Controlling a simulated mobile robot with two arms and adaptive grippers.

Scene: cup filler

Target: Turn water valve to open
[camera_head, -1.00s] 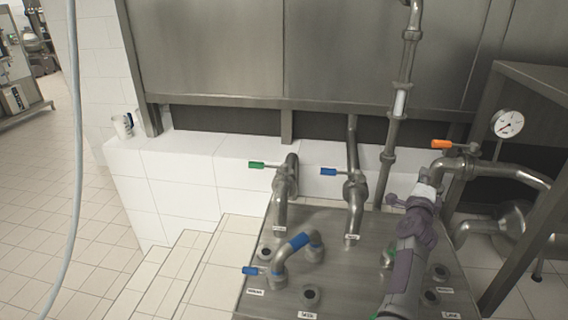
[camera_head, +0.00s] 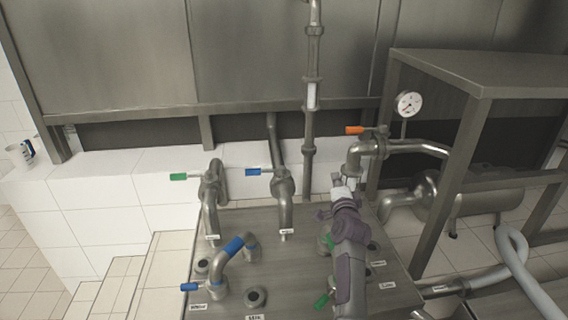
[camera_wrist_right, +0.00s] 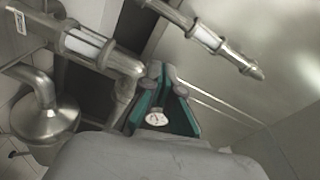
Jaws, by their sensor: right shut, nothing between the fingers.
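Several valves with coloured handles show in the head view; I cannot tell which one is the water valve. A blue handle (camera_head: 258,172) and a green handle (camera_head: 179,177) stick out to the left from upright pipes. Another blue handle (camera_head: 190,287) is low at the front left. My right gripper (camera_head: 341,184) is shut and empty, just below and left of the orange-handled valve. It also shows in the wrist view with teal fingers (camera_wrist_right: 165,75). My left gripper is out of view.
A steel panel (camera_head: 297,296) with labelled ports lies under my right arm. A bent pipe with a blue sleeve (camera_head: 234,245) stands on it. A round gauge (camera_head: 409,104) and a steel frame (camera_head: 470,150) are at the right. White tiled steps (camera_head: 125,272) are at the left.

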